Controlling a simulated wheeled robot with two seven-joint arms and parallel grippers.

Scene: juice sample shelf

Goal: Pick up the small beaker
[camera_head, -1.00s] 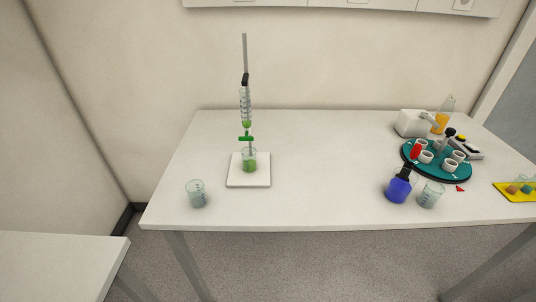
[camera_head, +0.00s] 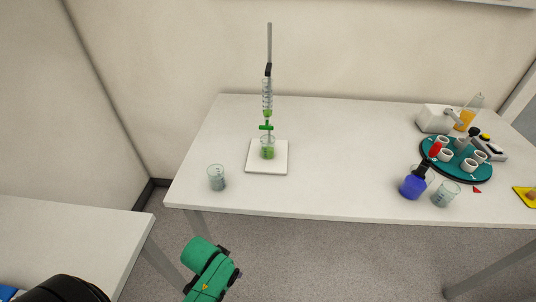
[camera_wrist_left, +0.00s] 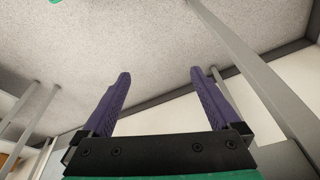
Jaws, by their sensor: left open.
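A clear beaker (camera_head: 217,179) stands upright near the front left of the white table. A beaker with green liquid (camera_head: 267,150) stands on the white burette stand base. Another clear beaker (camera_head: 446,195) stands at the right beside the blue flask. I cannot tell which one is the small beaker. My left gripper (camera_wrist_left: 160,80) is open and empty in the left wrist view, with purple fingers apart over the floor. My green left arm shows low in the head view, below the table's front edge, away from the beakers. My right gripper is not in view.
A blue flask (camera_head: 413,184), a teal round rack (camera_head: 428,157) with white cups and a white device (camera_head: 434,118) crowd the right side. The burette stand's rod (camera_head: 269,42) rises tall. The table's middle (camera_head: 345,165) is clear. Another white table (camera_head: 70,235) stands at left.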

